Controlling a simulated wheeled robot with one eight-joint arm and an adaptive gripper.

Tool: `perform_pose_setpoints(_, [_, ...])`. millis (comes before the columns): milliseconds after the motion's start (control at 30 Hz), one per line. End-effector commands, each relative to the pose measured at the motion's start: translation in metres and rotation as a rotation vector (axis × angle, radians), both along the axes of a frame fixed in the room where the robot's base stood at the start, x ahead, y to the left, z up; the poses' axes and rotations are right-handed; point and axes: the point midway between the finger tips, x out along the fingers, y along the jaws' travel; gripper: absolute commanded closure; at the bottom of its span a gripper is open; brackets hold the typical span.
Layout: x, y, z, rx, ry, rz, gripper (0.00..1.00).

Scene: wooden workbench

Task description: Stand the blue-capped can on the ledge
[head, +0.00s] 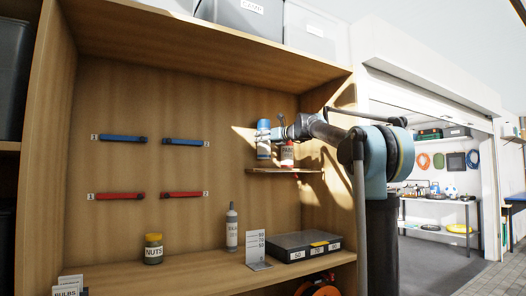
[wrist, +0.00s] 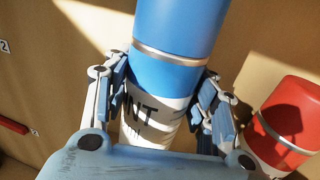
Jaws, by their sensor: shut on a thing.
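The blue-capped can (head: 263,145) is upright, a white can with a blue cap. My gripper (head: 274,134) is shut on it from the right. In the wrist view the can (wrist: 165,75) lies between the two fingers of my gripper (wrist: 165,105), its label partly hidden. The ledge (head: 262,171) is a small wooden shelf on the back panel. The can's base appears a little above the ledge's left part. A red-capped can (head: 287,152) stands on the ledge to the right, partly behind my gripper; its red cap (wrist: 290,108) shows in the wrist view.
Blue handles (head: 122,138) and red handles (head: 120,196) are fixed to the panel at left. On the bench below are a nuts jar (head: 153,249), a grey bottle (head: 232,228), a marked sign (head: 256,249) and a dark case (head: 306,246). A side wall bounds the ledge at right.

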Motion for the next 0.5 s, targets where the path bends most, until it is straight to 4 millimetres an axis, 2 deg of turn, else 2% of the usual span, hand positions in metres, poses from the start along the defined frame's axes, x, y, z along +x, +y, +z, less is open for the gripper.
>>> perform_pose_setpoints(167, [0.000, -0.001, -0.008, 0.000, 0.000, -0.001, 0.84])
perform_pose_setpoints(500, [0.003, 0.000, -0.043, 0.000, 0.000, -0.001, 0.84])
